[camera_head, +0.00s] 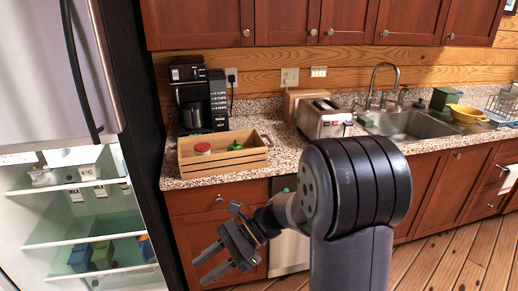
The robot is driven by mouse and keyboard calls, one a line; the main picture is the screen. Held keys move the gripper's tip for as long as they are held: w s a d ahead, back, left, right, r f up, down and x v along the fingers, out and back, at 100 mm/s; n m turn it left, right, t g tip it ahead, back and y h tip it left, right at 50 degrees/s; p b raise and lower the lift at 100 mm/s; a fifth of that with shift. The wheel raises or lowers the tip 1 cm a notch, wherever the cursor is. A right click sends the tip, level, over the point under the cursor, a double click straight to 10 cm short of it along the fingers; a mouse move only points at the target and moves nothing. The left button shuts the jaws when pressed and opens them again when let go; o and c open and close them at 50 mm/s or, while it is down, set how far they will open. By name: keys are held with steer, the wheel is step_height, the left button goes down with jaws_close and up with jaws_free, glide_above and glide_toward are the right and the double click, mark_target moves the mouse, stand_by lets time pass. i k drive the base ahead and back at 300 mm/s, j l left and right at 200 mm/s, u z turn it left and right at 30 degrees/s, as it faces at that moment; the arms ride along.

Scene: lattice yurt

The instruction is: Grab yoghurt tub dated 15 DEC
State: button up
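No yoghurt tub with a readable 15 DEC date shows. The open fridge (60,243) at the left has small containers on its shelves, and I cannot tell which are yoghurt tubs. On the lower shelf are a blue-green container (80,259), a darker green one (102,254) and a blue one (146,249). My gripper (205,270) is open and empty, in front of the lower cabinets, right of the fridge.
A wooden crate (222,163) holding a red-lidded jar (203,149) stands on the counter (180,183). Behind it is a coffee maker (200,97). A toaster (325,118), sink (410,122) and yellow bowl (467,114) are farther right. The fridge's dark side edge (140,150) stands between gripper and shelves.

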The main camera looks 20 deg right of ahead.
mark_target(202, 149)
steer(key=i+j+z, duration=0.1)
steer(key=i+z, duration=0.25)
steer(key=i+j+z, duration=0.15)
steer(key=z, duration=0.25)
steer(key=i+j+z, duration=0.2)
steer(key=z, duration=0.15)
steer(key=i+j, duration=0.25)
steer(key=j, duration=0.15)
steer(key=i+j, duration=0.25)
steer(key=j, duration=0.15)
steer(key=i+j, duration=0.25)
steer(key=j, duration=0.2)
